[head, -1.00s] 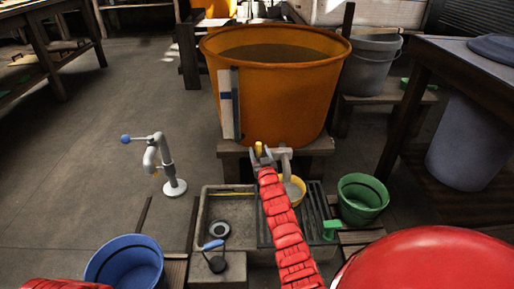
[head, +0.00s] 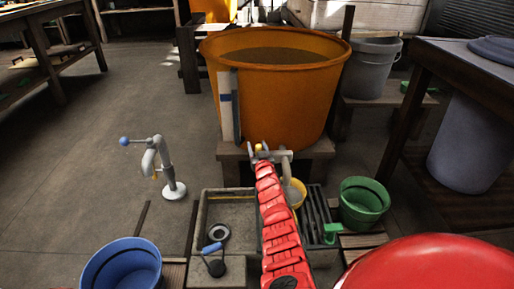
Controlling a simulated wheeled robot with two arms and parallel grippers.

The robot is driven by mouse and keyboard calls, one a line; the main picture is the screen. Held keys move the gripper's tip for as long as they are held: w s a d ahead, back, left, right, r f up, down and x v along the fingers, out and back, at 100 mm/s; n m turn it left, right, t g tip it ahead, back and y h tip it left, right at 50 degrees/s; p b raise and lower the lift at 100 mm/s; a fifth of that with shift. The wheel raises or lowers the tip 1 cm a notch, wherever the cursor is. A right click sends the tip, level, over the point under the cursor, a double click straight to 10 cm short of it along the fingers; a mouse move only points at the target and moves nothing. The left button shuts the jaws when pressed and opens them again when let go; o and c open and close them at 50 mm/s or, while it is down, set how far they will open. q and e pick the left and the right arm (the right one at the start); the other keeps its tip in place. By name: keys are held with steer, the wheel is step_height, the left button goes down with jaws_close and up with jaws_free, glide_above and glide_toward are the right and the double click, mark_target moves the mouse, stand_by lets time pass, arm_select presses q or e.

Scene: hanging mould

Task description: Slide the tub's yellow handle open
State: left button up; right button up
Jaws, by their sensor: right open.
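The large orange tub (head: 275,95) stands on a wooden stand at the centre of the head view. Its small yellow handle (head: 258,147) shows low at the tub's front, above a grey spout (head: 288,165). My right gripper (head: 258,150) is at the end of the red arm, open, with its fingers about the handle in the picture. I cannot tell whether they touch it. My left gripper is not in view.
A stone sink (head: 225,212) lies below, with a yellow bucket (head: 297,192) under the spout. A green bucket (head: 363,203) stands right, a blue bucket (head: 122,268) front left. A grey standpipe tap (head: 170,175) stands left on open floor.

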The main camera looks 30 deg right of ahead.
jaws_close()
stand_by(1.3)
